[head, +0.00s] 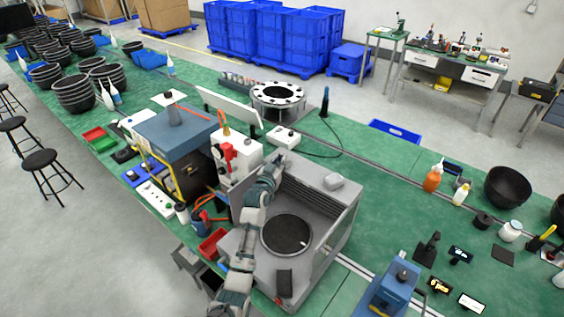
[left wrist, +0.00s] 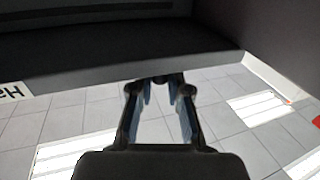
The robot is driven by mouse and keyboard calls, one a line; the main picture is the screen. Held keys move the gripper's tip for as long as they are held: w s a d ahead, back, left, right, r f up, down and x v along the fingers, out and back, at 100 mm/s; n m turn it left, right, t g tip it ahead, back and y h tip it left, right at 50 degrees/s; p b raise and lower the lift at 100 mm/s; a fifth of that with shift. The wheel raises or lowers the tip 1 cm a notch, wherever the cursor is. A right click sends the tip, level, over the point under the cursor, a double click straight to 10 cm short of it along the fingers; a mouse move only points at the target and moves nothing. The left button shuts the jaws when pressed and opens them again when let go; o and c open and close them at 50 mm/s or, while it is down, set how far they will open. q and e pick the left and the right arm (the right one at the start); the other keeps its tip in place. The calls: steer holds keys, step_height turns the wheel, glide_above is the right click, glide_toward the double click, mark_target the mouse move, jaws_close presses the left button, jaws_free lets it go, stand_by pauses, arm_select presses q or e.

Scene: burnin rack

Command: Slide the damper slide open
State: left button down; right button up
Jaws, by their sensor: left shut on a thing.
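The grey rack (head: 325,245) stands at the front middle of the green bench in the head view, with a round dark mesh opening (head: 287,235) in its top. My left arm reaches up over its left side. My left gripper (head: 273,168) is at the rack's back left, its fingers hard to make out. In the left wrist view the fingertips (left wrist: 161,82) meet at the lower edge of a dark panel (left wrist: 110,65), shut on a small dark piece there, apparently the damper slide's grip. The rest of the slide is hidden or cannot be told apart. My right gripper is not in view.
A blue-topped machine (head: 175,130) and a white unit with a red part (head: 236,157) stand close left of my arm. A red bin (head: 212,244) is at the rack's left. A blue device (head: 393,288) stands right of it. Green bench right of the rack is partly clear.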

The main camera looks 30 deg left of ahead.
arm_select(q)
steer(key=c, duration=1.2)
jaws_free()
steer(key=shift+a, duration=0.1)
steer(key=shift+o, duration=0.5)
steer(key=shift+w+a+f, duration=0.15)
steer(key=shift+w+f, duration=0.05)
steer(key=shift+s+a, duration=0.1)
steer(key=v, duration=1.1)
steer(key=shift+s, duration=0.35)
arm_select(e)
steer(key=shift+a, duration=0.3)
arm_select(q)
steer(key=shift+f, duration=0.1)
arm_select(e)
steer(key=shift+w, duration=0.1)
